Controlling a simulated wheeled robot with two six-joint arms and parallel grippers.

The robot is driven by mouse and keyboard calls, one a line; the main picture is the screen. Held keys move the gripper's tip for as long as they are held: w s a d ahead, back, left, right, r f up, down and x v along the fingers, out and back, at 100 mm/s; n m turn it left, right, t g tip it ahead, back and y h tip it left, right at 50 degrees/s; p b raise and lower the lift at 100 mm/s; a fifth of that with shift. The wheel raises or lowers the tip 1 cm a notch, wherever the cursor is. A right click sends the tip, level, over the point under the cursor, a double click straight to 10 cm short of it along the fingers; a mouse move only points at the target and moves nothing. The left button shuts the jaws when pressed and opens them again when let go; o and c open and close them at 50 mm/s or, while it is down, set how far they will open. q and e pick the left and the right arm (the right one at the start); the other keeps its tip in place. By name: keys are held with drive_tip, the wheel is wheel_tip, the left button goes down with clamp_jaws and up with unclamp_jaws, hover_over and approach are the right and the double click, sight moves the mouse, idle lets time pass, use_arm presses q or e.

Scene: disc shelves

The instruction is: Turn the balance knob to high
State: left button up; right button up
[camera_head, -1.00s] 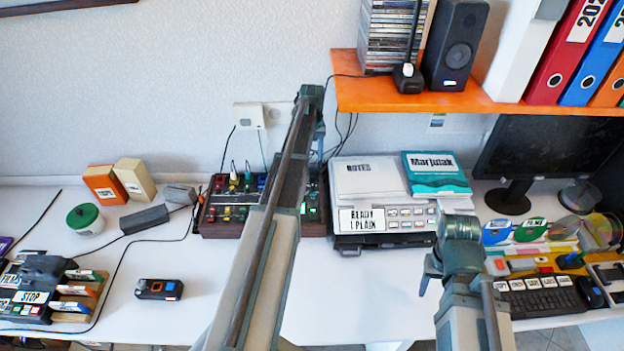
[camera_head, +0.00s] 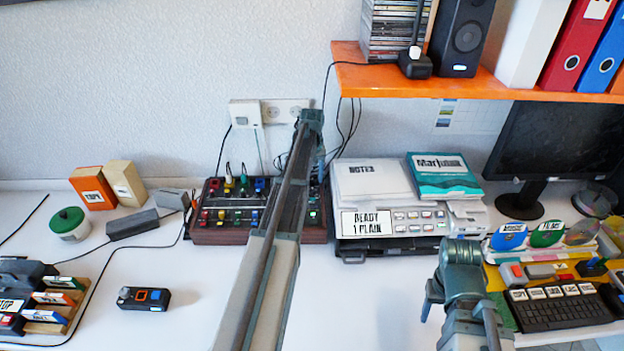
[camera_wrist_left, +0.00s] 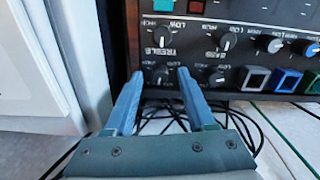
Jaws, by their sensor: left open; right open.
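The mixer-like control box (camera_head: 222,237) stands on the desk against the wall, partly hidden behind my left arm. In the left wrist view its dark panel (camera_wrist_left: 190,14) shows upside down, with black knobs labelled treble and bass. I cannot read a balance label.
A printer-like machine (camera_head: 395,222) stands right of the control box. A keyboard (camera_head: 560,310) and monitor (camera_head: 556,150) are further right. An orange shelf (camera_head: 450,86) hangs above. A small dark device (camera_head: 144,298) lies front left. The desk front is mostly clear; cables run behind the box.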

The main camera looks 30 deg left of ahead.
use_arm(q)
clamp_jaws()
drive_tip(key=shift+m, duration=0.4)
drive_tip(key=m, duration=0.3)
drive_tip(key=shift+m, duration=2.7)
unclamp_jaws()
